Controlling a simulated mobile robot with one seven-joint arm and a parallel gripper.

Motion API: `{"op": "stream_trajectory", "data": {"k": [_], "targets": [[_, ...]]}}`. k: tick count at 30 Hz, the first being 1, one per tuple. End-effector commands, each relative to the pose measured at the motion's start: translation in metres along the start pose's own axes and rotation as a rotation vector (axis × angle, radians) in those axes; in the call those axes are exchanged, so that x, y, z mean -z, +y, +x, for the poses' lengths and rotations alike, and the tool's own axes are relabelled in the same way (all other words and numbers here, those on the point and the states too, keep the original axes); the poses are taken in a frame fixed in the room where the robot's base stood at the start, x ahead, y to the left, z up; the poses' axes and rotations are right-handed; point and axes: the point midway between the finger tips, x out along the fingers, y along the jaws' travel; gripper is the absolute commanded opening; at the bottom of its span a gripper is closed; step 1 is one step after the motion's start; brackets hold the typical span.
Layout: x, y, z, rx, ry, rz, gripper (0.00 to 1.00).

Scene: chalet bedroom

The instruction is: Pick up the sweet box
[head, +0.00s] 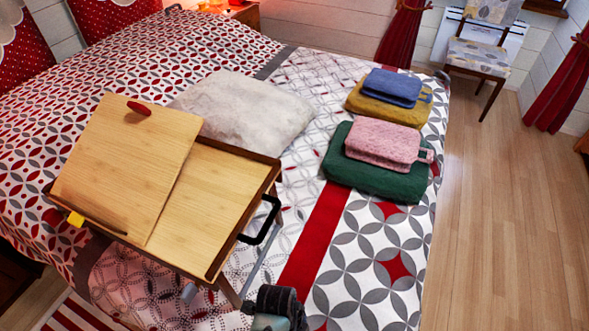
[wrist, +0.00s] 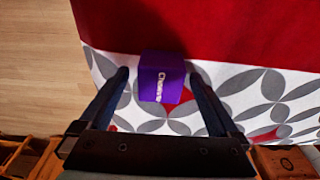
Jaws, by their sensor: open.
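The sweet box is a small purple box (wrist: 161,78) with white lettering, lying on the patterned bedspread in the wrist view. My gripper (wrist: 158,75) is open, with one dark finger to the left of the box and one to the right. Bedspread shows between the box and each finger near the tips, and the gripper does not hold it. I cannot tell how far the fingertips are above the bedspread. In the head view I cannot make out the box, and my arm shows only at the bottom edge.
In the head view a wooden bed tray (head: 205,215) with a raised panel stands on the bed. A pale cushion (head: 243,112) lies behind it. Folded green (head: 375,182) and yellow (head: 388,108) textiles lie at the right. Wooden floor (head: 505,200) is clear beside the bed.

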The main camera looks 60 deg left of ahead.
Motion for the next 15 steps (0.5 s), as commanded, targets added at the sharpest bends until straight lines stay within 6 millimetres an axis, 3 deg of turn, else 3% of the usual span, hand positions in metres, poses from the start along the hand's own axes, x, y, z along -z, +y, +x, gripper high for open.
{"op": "stream_trajectory", "data": {"k": [2,15], "targets": [[0.0,-0.0002,-0.0004,0.0,0.0,0.0,0.94],[0.0001,-0.0002,-0.0006,0.0,0.0,0.0,0.15]]}}
